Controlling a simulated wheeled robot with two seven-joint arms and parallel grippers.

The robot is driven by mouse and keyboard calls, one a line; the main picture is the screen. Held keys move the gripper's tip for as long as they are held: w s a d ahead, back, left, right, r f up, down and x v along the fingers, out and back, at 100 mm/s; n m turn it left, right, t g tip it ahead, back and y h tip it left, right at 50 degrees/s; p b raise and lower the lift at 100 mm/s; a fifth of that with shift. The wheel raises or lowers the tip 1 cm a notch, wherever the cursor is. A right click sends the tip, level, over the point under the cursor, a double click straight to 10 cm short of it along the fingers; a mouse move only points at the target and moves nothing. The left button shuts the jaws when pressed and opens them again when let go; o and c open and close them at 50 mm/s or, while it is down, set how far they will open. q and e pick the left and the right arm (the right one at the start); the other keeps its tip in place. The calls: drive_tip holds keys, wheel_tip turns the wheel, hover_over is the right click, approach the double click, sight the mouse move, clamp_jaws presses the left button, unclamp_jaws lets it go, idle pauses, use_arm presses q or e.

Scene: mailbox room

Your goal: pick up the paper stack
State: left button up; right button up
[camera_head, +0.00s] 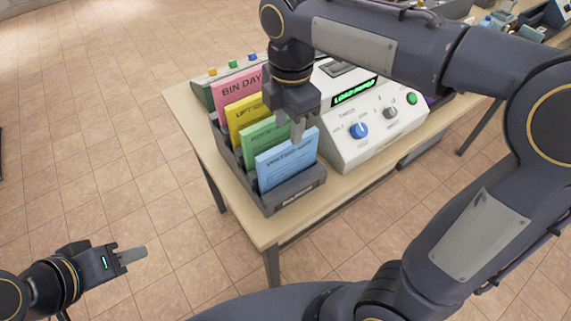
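Several paper stacks stand upright in a dark sorter on the table: a pink stack (236,86) marked "BIN DAY", a yellow stack (246,110), a green stack (266,142) and a blue stack (288,160) at the front. My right gripper (290,125) points down at the top edges of the green and blue stacks. Its two fingers show a gap, and the nearer finger overlaps the blue stack's top edge; I cannot tell whether it touches. My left gripper (132,256) is low at the left, over the floor, away from the table; its fingers overlap in this view.
The dark sorter (293,195) sits near the edge of the wooden table (228,192). A white machine (370,130) with a green-lit display, a blue knob and a green button stands right of it. Another table with items is at the top right. The tiled floor at left is clear.

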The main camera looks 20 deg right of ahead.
sight(288, 143)
drive_tip(key=shift+w+a+f+n, duration=0.1)
drive_tip(key=shift+a+f+n, duration=0.1)
drive_tip(key=shift+n, duration=0.1)
wheel_tip(288, 143, down, 7)
drive_tip(key=shift+d+f, duration=0.15)
clamp_jaws()
idle(0.3)
